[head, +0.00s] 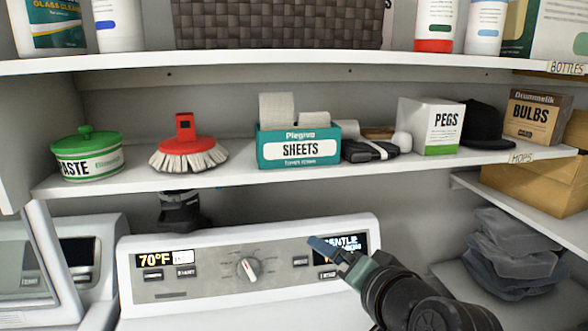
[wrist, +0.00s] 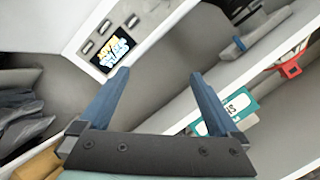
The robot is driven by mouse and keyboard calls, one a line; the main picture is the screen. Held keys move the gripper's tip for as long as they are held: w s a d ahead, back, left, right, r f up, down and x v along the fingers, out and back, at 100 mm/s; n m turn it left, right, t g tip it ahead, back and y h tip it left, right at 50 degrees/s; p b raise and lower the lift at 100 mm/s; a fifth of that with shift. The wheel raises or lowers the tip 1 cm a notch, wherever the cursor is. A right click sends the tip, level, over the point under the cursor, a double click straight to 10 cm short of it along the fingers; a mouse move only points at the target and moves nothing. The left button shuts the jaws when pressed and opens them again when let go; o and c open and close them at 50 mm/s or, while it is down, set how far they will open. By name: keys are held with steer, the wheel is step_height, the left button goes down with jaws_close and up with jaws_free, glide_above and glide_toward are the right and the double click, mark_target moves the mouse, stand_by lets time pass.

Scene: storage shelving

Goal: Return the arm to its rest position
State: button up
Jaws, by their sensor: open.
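My gripper (head: 330,248) is in front of the white washer's control panel (head: 215,272), at the right part of the panel near its lit display. My dark arm reaches in from the lower right of the head view. In the wrist view the two blue fingers of my gripper (wrist: 160,95) stand wide apart with nothing between them. The panel's lit display (wrist: 112,48) shows beyond the fingers, at the upper left of the wrist view.
The middle shelf (head: 220,178) above holds a green-lidded paste tub (head: 88,155), a red brush (head: 187,148), a teal sheets box (head: 298,150), a pegs box (head: 430,127) and a bulbs box (head: 532,118). Folded grey cloth (head: 512,255) lies at right. Space before the panel looks clear.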

step_height(320, 180, up, 10)
steer(key=a+f+n+t+h, duration=0.1)
steer(key=a+n+t, duration=0.1)
steer(key=t, duration=0.2)
steer(key=s+a+r+n+t+h, duration=0.1)
steer(key=s+a+r+n+t, duration=0.1)
steer(key=s+r+t, duration=0.3)
steer(key=s+a+r+n+t+h, duration=0.2)
steer(key=s+r+t, duration=0.3)
steer(key=s+r, duration=0.8)
step_height(320, 180, up, 6)
steer(key=shift+a+f, duration=0.15)
steer(key=shift+a, duration=0.3)
